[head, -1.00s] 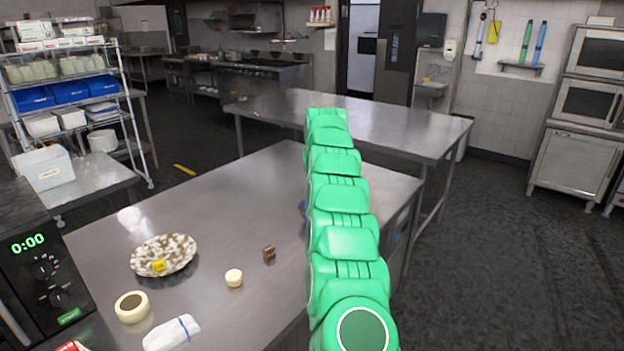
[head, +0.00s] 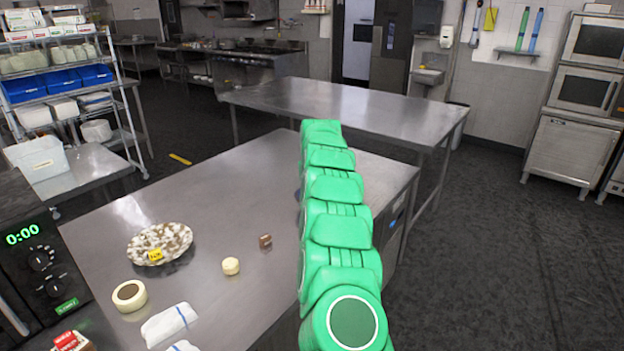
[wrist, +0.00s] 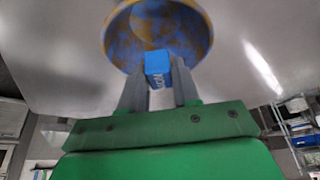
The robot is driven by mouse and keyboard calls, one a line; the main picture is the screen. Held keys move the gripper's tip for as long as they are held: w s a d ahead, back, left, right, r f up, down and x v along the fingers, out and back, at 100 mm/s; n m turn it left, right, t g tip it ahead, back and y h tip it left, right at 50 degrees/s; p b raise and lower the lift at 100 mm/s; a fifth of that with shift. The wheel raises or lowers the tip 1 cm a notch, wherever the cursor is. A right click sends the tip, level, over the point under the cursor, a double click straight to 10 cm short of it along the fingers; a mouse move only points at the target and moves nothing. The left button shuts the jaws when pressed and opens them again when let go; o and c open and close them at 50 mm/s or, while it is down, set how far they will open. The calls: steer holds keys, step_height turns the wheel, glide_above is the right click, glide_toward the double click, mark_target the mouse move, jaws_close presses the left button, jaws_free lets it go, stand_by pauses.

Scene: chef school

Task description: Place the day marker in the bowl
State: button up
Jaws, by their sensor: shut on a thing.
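My gripper (wrist: 160,92) is shut on a small blue block with white lettering, the day marker (wrist: 157,64), in the wrist view. A round bowl with mottled blue and yellow-brown colouring (wrist: 122,32) lies beyond the fingertips at the top of that view. The marker overlaps the bowl's near rim in the picture; I cannot tell whether they touch. In the head view my green arm hides the gripper, the held marker and nearly all of that bowl.
On the steel table (head: 220,190) in the head view are a speckled dish (head: 172,236) with a yellow tag (head: 155,254), a cream round piece (head: 231,266), a brown cube (head: 265,241), a tape-like ring (head: 117,294) and white cloths (head: 168,325).

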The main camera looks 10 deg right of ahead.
steer(key=shift+f, duration=1.55)
steer(key=o, duration=1.1)
step_height(320, 180, up, 7)
steer(key=shift+f, duration=0.1)
steer(key=shift+a, duration=0.1)
